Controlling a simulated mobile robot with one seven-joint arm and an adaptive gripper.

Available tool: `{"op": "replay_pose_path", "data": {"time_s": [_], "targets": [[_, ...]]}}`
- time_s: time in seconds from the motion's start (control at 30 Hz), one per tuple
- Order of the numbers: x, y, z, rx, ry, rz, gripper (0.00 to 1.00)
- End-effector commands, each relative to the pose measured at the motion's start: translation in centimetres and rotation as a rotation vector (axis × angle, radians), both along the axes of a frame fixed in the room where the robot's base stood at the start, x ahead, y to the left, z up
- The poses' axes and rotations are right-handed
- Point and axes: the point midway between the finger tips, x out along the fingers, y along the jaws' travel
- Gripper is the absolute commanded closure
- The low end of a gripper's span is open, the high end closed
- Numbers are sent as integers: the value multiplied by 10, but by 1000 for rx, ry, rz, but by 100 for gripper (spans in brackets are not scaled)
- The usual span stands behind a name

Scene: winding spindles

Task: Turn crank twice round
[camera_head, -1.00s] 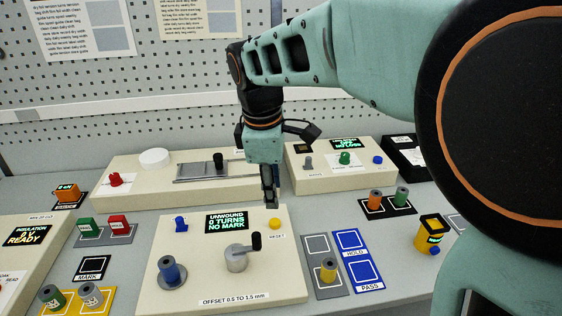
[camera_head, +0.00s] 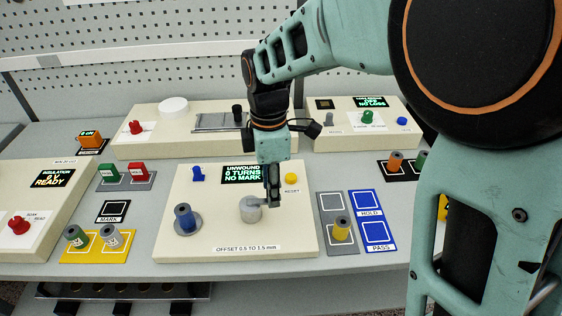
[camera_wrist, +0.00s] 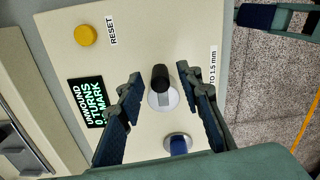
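The crank (camera_head: 250,212) is a grey hub on the cream winding panel (camera_head: 180,245); its arm points right in the head view, and its black knob is hidden behind my fingers there. My gripper (camera_head: 273,203) points down over the knob end. In the wrist view the black crank knob (camera_wrist: 160,78) stands between my two spread fingers (camera_wrist: 160,95), with a gap on each side. The display (camera_head: 242,174) reads "UNWOUND 0 TURNS NO MARK".
A blue spool (camera_head: 185,219) stands on the panel left of the crank. A yellow reset button (camera_head: 291,179) is behind and right, a blue knob (camera_head: 198,174) behind and left. A yellow spool (camera_head: 342,229) sits on the grey tray at right.

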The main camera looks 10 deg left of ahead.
Motion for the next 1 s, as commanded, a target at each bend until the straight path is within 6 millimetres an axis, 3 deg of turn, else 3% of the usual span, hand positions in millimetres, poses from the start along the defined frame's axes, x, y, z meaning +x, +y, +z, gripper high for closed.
{"op": "replay_pose_path", "data": {"time_s": [0.4,0.7,1.0], "targets": [[0,0,-10,0,-1,0,67],[0,0,-10,0,-1,0,99],[-1,0,-10,0,-1,-14,100]]}}
